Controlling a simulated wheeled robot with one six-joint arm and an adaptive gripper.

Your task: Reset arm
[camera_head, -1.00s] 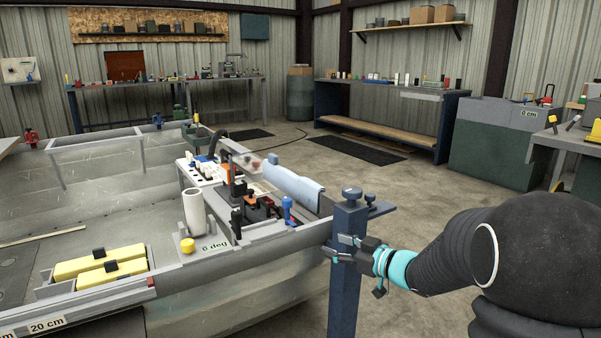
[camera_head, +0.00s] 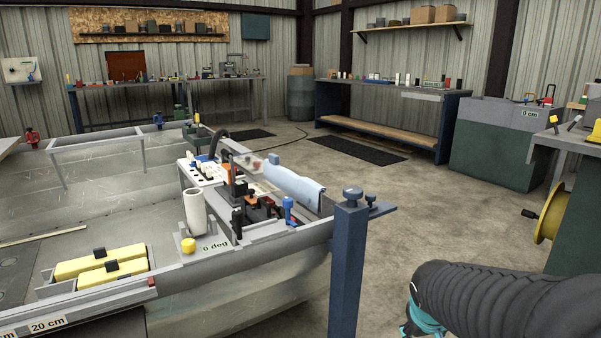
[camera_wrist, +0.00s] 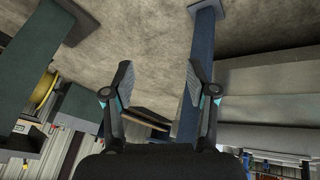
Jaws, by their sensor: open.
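My gripper (camera_wrist: 158,82) shows in the wrist view with its two fingers spread wide apart and nothing between them. In the head view my arm reaches in from the lower right, and only a teal part near the wrist shows at the bottom edge; the fingers are hidden there. The blue post (camera_head: 347,265) stands to the left of my arm, clear of it. In the wrist view the post (camera_wrist: 197,60) runs behind the right finger, and I cannot tell its distance.
The open metal hull (camera_head: 240,285) fills the left, with yellow blocks (camera_head: 98,265), a white cylinder (camera_head: 196,212) and a blue roll (camera_head: 292,184) on it. A yellow reel (camera_head: 550,213) is at the right by a bench. The concrete floor (camera_head: 440,210) between is clear.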

